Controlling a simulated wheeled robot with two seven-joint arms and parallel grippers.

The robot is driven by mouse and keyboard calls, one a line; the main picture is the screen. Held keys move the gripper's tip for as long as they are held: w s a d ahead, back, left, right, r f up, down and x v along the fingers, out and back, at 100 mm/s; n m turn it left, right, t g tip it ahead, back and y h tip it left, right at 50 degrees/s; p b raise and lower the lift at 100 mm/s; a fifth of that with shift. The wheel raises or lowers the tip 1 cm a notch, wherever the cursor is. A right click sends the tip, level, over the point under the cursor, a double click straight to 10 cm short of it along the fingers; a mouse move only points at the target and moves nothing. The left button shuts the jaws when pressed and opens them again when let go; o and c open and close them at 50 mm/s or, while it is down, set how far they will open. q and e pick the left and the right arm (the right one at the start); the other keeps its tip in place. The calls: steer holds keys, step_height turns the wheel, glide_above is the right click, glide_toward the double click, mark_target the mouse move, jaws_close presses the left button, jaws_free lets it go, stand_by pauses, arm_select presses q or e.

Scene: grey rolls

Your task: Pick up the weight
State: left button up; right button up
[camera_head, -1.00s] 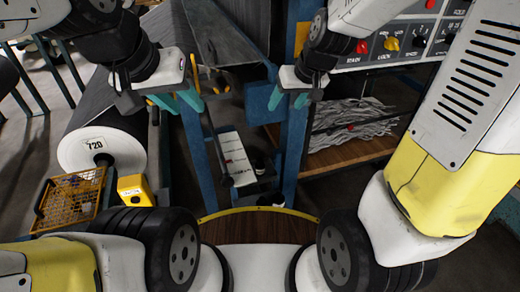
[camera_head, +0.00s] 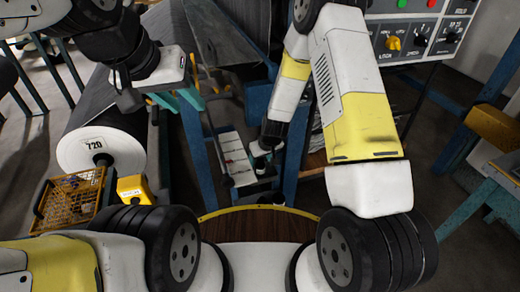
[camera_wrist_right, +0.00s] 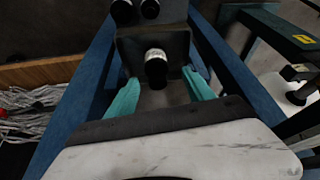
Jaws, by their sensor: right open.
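A small black cylinder with a pale label band, which looks like the weight (camera_wrist_right: 156,60), stands on a dark platform (camera_wrist_right: 130,52) in the right wrist view. My right gripper (camera_wrist_right: 160,78) is open, its teal fingers on either side of the cylinder's near end; contact cannot be told. In the head view my right gripper (camera_head: 262,152) reaches low beside the blue post and mostly covers that spot. My left gripper (camera_head: 178,102) hangs open and empty at upper left, its teal fingers apart.
Two more black cylinders (camera_wrist_right: 136,10) stand just beyond. Blue frame posts (camera_head: 298,150) flank my right arm. A white panel (camera_head: 236,158) lies left of my right gripper. A grey roll (camera_head: 95,148), yellow box (camera_head: 135,189) and orange basket (camera_head: 68,198) are at left.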

mark_target(259, 163)
steer(key=x, duration=0.5)
steer(key=shift+w+d, duration=0.1)
steer(key=shift+w, duration=0.2)
jaws_close()
steer(key=shift+r, duration=0.1)
